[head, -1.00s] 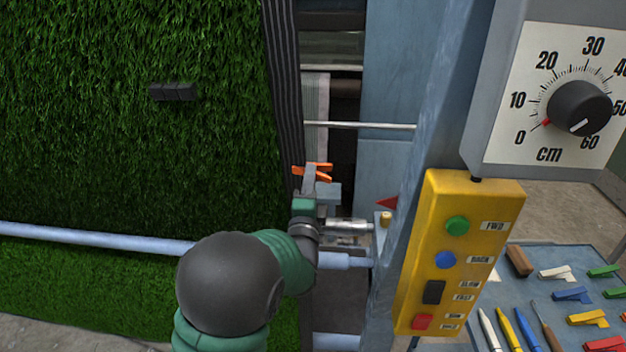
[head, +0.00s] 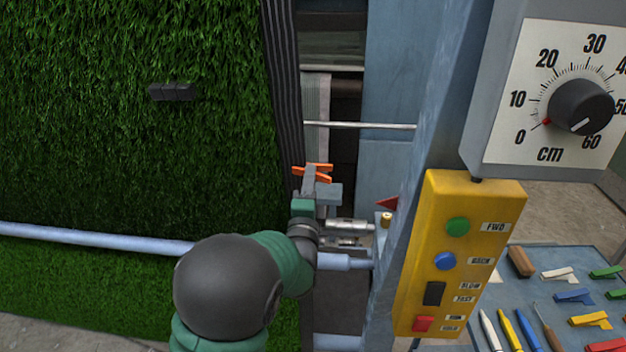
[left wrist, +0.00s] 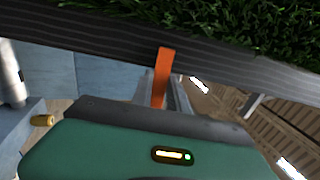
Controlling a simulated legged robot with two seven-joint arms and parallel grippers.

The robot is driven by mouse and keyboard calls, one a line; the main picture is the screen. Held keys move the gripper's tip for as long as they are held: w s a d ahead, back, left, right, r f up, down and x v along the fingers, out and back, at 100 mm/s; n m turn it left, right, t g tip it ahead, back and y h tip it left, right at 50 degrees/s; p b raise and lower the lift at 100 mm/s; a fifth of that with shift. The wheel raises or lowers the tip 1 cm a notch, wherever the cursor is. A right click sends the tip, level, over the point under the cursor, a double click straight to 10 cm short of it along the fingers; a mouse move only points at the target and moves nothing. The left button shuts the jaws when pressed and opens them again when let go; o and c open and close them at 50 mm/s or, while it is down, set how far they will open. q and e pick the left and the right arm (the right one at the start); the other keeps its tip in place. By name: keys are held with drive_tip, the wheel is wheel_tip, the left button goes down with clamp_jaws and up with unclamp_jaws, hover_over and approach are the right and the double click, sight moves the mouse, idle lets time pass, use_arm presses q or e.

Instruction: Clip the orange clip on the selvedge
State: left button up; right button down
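The orange clip (head: 318,170) is between the fingers of my left gripper (head: 309,178), at the dark striped selvedge (head: 283,75) along the turf's right edge. In the left wrist view the clip (left wrist: 162,78) stands up from the gripper (left wrist: 163,95), and its tip overlaps the selvedge (left wrist: 215,68). I cannot tell whether the clip's jaws are around the selvedge or only in front of it. The gripper fingers are partly hidden behind the clip and gripper body. My right gripper is in neither view.
A yellow control box (head: 460,250) and a grey dial box (head: 500,90) stand right of the frame post. A thin metal rod (head: 360,125) crosses the gap beside the turf. A tray (head: 515,290) with several coloured clips and tools lies lower right. A dark block (head: 172,92) sits on the turf.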

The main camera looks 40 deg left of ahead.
use_arm(q)
drive_tip(key=o, duration=0.5)
drive_tip(key=shift+s+a+r, duration=0.1)
drive_tip(key=shift+s+a, duration=0.15)
drive_tip(key=shift+s, duration=0.15)
drive_tip(key=b+v, duration=1.2)
drive_tip(key=w+d+f+n+g+h+p, duration=0.1)
drive_tip(key=w+d+f+n+g+h, duration=0.25)
drive_tip(key=f, duration=0.55)
drive_tip(key=d+f+g+h+p, duration=0.1)
drive_tip(key=d+f+g+h, duration=0.1)
drive_tip(key=d+f+h, duration=0.5)
drive_tip(key=s+d+f+n+g, duration=0.2)
drive_tip(key=s+f+g, duration=0.1)
drive_tip(key=s+f, duration=0.2)
drive_tip(key=s+d+f+n+g, duration=0.2)
drive_tip(key=s+f+n+g, duration=0.1)
drive_tip(key=s+f, duration=0.2)
drive_tip(key=s+d+f+n+g+p, duration=0.1)
drive_tip(key=s+d+f+n+g, duration=0.1)
drive_tip(key=s+f, duration=0.4)
drive_tip(key=shift+d+f+n+g+h, duration=0.25)
drive_tip(key=shift+f+n+g, duration=0.4)
drive_tip(key=shift+g, duration=0.4)
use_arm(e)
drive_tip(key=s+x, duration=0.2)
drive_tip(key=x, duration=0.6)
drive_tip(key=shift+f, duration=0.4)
